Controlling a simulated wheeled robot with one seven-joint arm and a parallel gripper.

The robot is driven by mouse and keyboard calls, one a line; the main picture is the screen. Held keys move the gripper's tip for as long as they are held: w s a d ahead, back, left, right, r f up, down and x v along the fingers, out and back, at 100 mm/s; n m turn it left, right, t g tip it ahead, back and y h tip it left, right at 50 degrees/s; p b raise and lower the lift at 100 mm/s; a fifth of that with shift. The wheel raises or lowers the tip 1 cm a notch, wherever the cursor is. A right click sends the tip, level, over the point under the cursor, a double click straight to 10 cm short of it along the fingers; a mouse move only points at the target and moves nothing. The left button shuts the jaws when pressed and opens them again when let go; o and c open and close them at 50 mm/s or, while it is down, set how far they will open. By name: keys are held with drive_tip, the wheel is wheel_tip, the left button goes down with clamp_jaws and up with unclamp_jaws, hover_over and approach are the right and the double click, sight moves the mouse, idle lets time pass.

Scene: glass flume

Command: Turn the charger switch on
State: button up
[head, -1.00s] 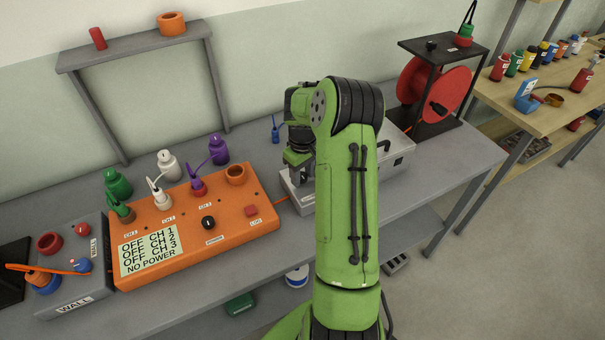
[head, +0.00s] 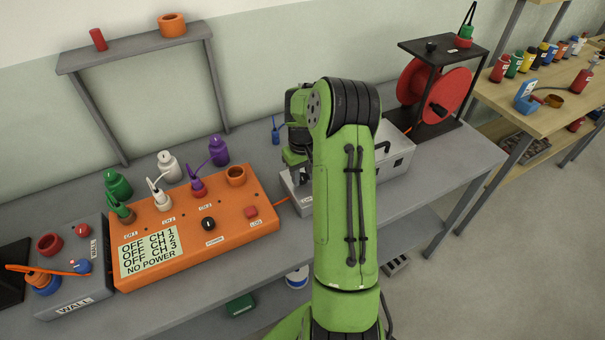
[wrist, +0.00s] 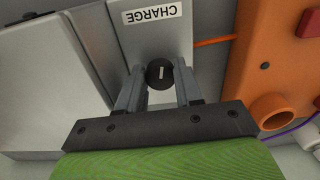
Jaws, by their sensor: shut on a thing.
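The charger switch is a round black knob (wrist: 160,73) with a white mark, seen in the wrist view on a grey box below a label that reads CHARGE (wrist: 152,12) upside down. My gripper (wrist: 160,84) has its two grey fingers on either side of the knob and is shut on it. The white mark runs roughly along the picture's vertical. In the head view the charger box (head: 291,187) shows only in part; my arm hides the knob and my fingers.
An orange unit (head: 190,232) stands left of the charger, its display reading OFF for the channels and NO POWER. An orange cable joins it to the charger. A silver case (head: 397,160) and a red reel (head: 445,95) stand to the right.

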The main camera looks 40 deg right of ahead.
drive_tip(key=m, duration=0.4)
drive_tip(key=shift+m, duration=0.3)
drive_tip(key=m, duration=0.3)
drive_tip(key=shift+w+a+r+m, duration=0.1)
drive_tip(key=shift+m, duration=0.2)
drive_tip(key=m, duration=0.3)
drive_tip(key=shift+w+m, duration=0.1)
drive_tip(key=shift+m, duration=1.9)
drive_tip(key=o, duration=0.8)
